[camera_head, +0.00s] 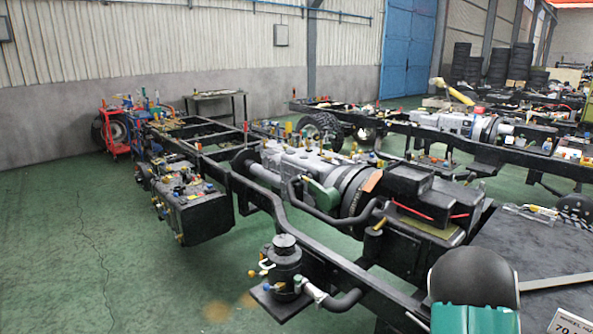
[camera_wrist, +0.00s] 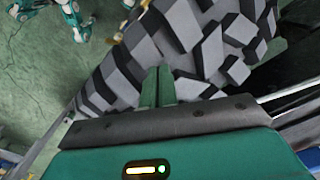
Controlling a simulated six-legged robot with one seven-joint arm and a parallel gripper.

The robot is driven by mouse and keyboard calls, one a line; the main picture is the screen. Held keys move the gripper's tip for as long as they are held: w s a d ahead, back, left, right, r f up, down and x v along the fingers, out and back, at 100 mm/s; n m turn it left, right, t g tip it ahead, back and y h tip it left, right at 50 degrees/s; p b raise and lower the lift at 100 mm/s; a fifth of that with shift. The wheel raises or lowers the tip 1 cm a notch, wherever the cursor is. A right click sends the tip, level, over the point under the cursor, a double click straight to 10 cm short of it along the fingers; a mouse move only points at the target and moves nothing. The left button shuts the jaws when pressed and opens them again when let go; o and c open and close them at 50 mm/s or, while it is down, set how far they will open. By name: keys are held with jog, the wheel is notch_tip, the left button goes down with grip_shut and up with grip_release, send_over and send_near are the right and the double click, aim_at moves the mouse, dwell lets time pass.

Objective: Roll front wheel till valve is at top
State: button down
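A wheel's tyre (camera_wrist: 195,45) with chunky grey and black tread blocks fills much of the upper middle of the wrist view. Only its tread shows clearly; no valve can be made out. My gripper (camera_wrist: 157,72) has its two green fingers side by side, closed together, with the tips over the tread. Whether the tips touch the rubber cannot be told. In the head view, my gripper and this tyre cannot be made out; a black and green part of my arm is at the bottom right.
A long chassis frame (camera_head: 335,262) with a gearbox (camera_head: 305,165) runs across the head view. A second frame (camera_head: 405,122) lies behind. A red trolley (camera_head: 117,130) stands far left. A sign (camera_head: 572,322) is at bottom right. Green floor (camera_head: 80,250) at left is clear.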

jog(key=shift+s+a+f, duration=0.1)
jog(key=shift+s+f, duration=0.1)
jog(key=shift+w+r, duration=0.1)
jog(key=shift+r, duration=0.25)
notch_tip(320, 180, up, 8)
jog(key=shift+f, duration=0.25)
dwell(0.3)
jog(key=shift+w, duration=0.1)
jog(key=a+r+n+t+y, duration=0.25)
jog(key=a+r+n, duration=0.45)
jog(key=a+r, duration=1)
jog(key=s+a+r+n+t+h, duration=0.2)
jog(key=s+a+r+n+t, duration=0.1)
jog(key=s+a+r+n, duration=0.5)
jog(key=s+a+r, duration=0.2)
jog(key=s+r, duration=0.1)
jog(key=s, duration=0.1)
jog(key=shift+a+n, duration=0.4)
